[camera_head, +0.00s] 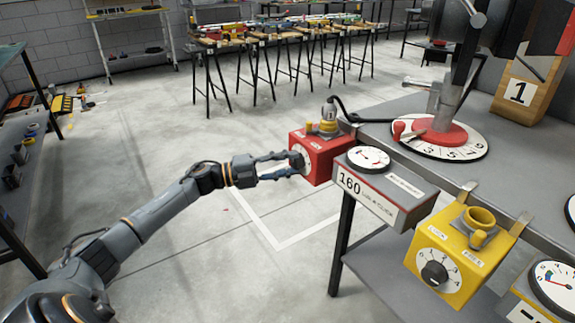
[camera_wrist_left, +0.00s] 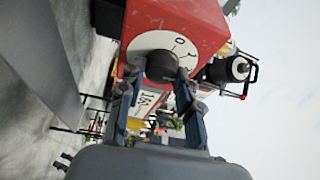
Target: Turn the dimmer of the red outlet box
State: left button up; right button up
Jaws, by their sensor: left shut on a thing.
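The red outlet box (camera_head: 321,153) hangs at the left front edge of the grey bench in the head view. Its round dark dimmer knob (camera_head: 297,160) sits on a white dial on the face toward my left gripper. My left gripper (camera_head: 291,164) reaches in from the left with its fingers around the knob. In the left wrist view the red box (camera_wrist_left: 180,20) fills the top, with the white dial (camera_wrist_left: 172,42) marked 0. There the two fingers of the left gripper (camera_wrist_left: 160,68) are shut on the dark knob (camera_wrist_left: 155,63). My right gripper is not in view.
A grey box labelled 160 (camera_head: 368,200) with a round gauge is right of the red box. A yellow outlet box (camera_head: 450,250) with its own knob hangs further right. The grey bench (camera_head: 400,105) carries a large dial. Open floor (camera_head: 200,240) lies left.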

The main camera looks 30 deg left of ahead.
pick_arm(q)
jog(key=shift+f+m+g, duration=0.1)
jog(key=shift+m+g, duration=0.2)
jog(key=shift+m, duration=0.2)
jog(key=o, duration=1.2)
jog(key=shift+c, duration=0.2)
jog(key=v, duration=1.2)
jog(key=shift+d+f, duration=0.1)
